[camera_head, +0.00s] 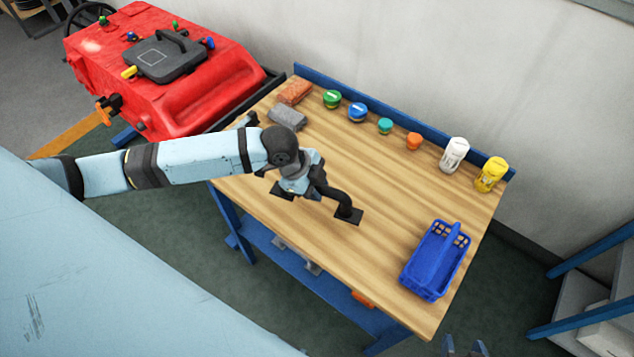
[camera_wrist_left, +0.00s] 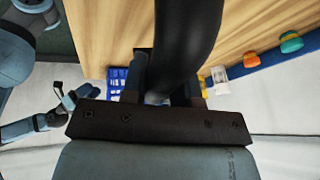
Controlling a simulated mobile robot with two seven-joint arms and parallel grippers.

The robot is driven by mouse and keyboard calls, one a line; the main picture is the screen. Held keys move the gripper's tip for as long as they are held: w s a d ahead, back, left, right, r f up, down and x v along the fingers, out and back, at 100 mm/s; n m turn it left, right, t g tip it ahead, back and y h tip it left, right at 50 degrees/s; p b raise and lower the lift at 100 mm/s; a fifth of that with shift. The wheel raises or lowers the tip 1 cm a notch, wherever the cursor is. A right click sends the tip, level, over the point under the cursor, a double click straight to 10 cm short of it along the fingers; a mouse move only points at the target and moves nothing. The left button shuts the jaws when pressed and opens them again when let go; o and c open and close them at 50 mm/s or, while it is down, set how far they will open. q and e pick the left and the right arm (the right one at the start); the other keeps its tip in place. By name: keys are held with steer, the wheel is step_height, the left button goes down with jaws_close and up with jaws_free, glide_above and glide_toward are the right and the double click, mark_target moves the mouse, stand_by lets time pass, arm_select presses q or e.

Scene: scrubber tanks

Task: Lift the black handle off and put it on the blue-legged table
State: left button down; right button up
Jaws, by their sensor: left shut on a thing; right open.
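The black handle (camera_head: 338,201) is a curved bar with flat feet at its ends. My left gripper (camera_head: 313,190) is shut on it over the left-middle part of the blue-legged table (camera_head: 388,235). I cannot tell whether its feet touch the wooden top. In the left wrist view the handle (camera_wrist_left: 187,40) fills the upper middle, between the fingers. My right gripper (camera_head: 465,350) shows only partly at the bottom edge of the head view, apart from the table. In the left wrist view the right gripper (camera_wrist_left: 76,98) is small, open and empty.
A red machine (camera_head: 205,95) with a dark lid (camera_head: 165,58) stands at the upper left. Sponges, colored lids and two bottles (camera_head: 454,155) line the table's back edge. A blue basket (camera_head: 436,262) sits at the right front. Bare wood lies between the handle and basket.

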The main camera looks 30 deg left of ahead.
arm_select(q)
steer(key=m, duration=0.2)
steer(key=r+m+g, duration=0.1)
steer(key=shift+w+h, duration=0.25)
steer(key=shift+h, duration=0.05)
step_height(320, 180, down, 6)
steer(key=b, duration=0.5)
steer(key=shift+r+b, duration=0.1)
steer(key=shift+b, duration=0.25)
steer(key=shift+f, duration=0.5)
steer(key=shift+d+r+p, duration=0.1)
steer(key=shift+r+p, duration=0.05)
steer(key=shift+p, duration=0.3)
stand_by(0.5)
steer(key=shift+c, duration=1.7)
jaws_free()
